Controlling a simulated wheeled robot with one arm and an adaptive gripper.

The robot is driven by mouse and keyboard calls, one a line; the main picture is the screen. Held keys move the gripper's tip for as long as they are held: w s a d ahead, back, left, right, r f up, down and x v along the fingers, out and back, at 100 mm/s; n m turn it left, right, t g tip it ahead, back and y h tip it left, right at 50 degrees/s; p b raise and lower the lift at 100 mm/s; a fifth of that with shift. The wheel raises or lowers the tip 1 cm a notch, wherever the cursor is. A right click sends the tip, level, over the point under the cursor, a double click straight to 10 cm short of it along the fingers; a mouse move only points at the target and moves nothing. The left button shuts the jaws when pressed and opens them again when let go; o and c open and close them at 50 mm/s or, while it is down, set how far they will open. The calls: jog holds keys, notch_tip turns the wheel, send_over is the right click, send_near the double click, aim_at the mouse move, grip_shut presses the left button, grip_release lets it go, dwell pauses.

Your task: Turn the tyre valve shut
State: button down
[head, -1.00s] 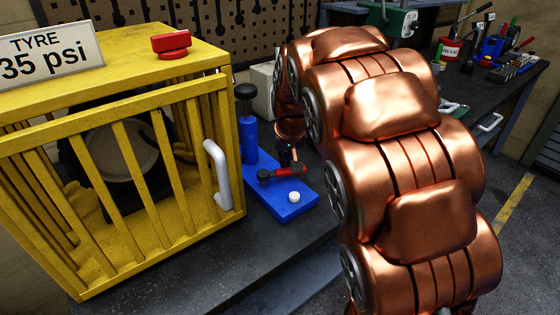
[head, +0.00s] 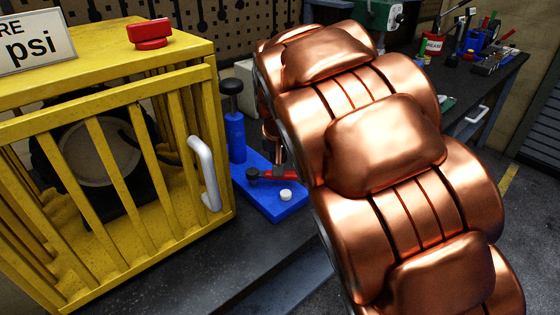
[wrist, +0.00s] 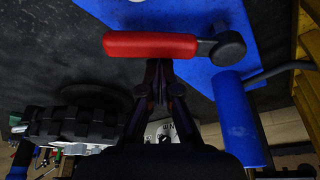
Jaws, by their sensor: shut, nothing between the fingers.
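The tyre valve is a red lever (head: 276,175) on a black pivot (head: 252,174), mounted on a blue base plate (head: 278,208). In the head view the lever points right from the pivot, its far end partly behind my arm. In the wrist view the red lever (wrist: 150,45) lies across the picture, its black pivot (wrist: 228,48) at the right. My gripper (wrist: 161,64) is shut and empty, its fingertips at the lever's lower edge near mid-length. I cannot tell whether they touch it. In the head view my arm mostly hides the gripper.
A yellow cage (head: 222,130) with a tyre (head: 62,160) inside and a white handle (head: 204,172) stands left of the valve. A blue cylinder with a black knob (head: 231,86) rises behind the plate. A white button (head: 286,195) sits at the plate's front. Bench front is clear.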

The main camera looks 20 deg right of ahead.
jog(key=shift+r, duration=0.15)
jog(key=p+v, duration=0.2)
jog(key=v, duration=0.7)
jog(key=s+f+n+g+p, duration=0.1)
jog(key=s+f, duration=0.3)
jog(key=s, duration=1.2)
jog(key=s+f+n+g+y+p, duration=0.1)
jog(key=s+f+g, duration=0.3)
jog(key=s, duration=1.3)
jog(key=shift+s+f+n+p, duration=0.15)
jog(key=shift+f+n+p, duration=0.1)
jog(key=shift+n+p, duration=0.5)
jog(key=shift+m, duration=0.25)
